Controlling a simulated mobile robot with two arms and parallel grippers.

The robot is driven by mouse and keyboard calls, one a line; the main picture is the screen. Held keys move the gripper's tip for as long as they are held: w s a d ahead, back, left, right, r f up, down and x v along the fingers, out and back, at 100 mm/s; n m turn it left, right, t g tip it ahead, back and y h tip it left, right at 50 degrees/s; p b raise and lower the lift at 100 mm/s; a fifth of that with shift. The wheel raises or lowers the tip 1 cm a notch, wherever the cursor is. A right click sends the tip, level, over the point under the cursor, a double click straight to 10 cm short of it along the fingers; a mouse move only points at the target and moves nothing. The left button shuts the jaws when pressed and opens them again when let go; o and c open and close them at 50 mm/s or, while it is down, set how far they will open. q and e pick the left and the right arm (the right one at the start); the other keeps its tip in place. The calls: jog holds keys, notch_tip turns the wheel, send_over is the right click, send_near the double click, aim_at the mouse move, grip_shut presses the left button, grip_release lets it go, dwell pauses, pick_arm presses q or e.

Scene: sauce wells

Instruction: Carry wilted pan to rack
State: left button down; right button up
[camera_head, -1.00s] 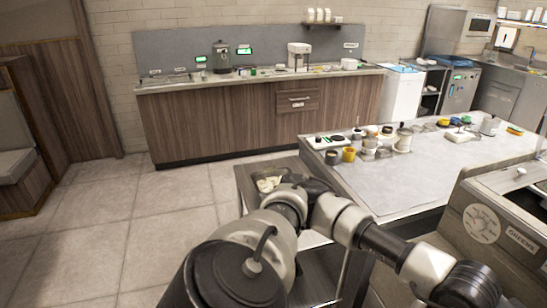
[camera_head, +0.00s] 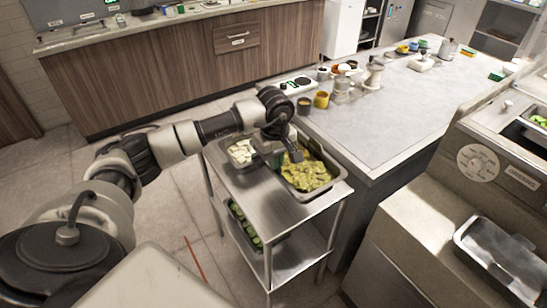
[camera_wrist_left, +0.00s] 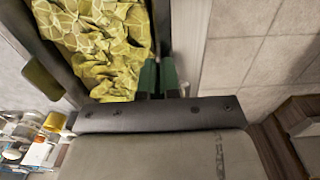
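The wilted pan (camera_head: 342,176) is a steel pan full of limp yellow-green leaves. It is at the right of the top of a small steel cart, beside the counter. My left gripper (camera_head: 289,150) reaches down to the pan's far side in the head view. In the left wrist view its two green fingers (camera_wrist_left: 158,78) stand close together on either side of the pan's rim, with the leaves (camera_wrist_left: 105,45) just left of them. They look shut on the rim, though the contact is partly hidden. My right gripper is not in view. I cannot identify a rack for certain.
The steel cart (camera_head: 262,190) also holds a smaller pan of white pieces (camera_head: 241,152) and, below, a pan of green slices (camera_head: 245,223). Cups (camera_head: 321,100) and a scale stand on the grey counter (camera_head: 400,110). An empty steel pan (camera_head: 500,255) sits lower right.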

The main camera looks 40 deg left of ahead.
pick_arm(q)
jog(key=shift+w, duration=0.1)
jog(key=shift+a+f+b, duration=0.25)
jog(key=shift+f+b, duration=0.05)
jog(key=shift+f, duration=0.3)
notch_tip(320, 180, down, 2)
jog(key=shift+f+b, duration=0.1)
jog(key=shift+b, duration=0.55)
jog(key=shift+f+b, duration=2.25)
jog(key=shift+f, duration=0.65)
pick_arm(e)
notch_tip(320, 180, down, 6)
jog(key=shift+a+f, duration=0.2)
pick_arm(q)
jog(key=shift+d+f+b, duration=0.1)
jog(key=shift+f+b, duration=0.2)
jog(key=shift+b, duration=0.1)
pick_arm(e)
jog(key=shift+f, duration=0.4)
pick_arm(q)
jog(key=shift+s+f, duration=0.2)
jog(key=shift+s, duration=0.05)
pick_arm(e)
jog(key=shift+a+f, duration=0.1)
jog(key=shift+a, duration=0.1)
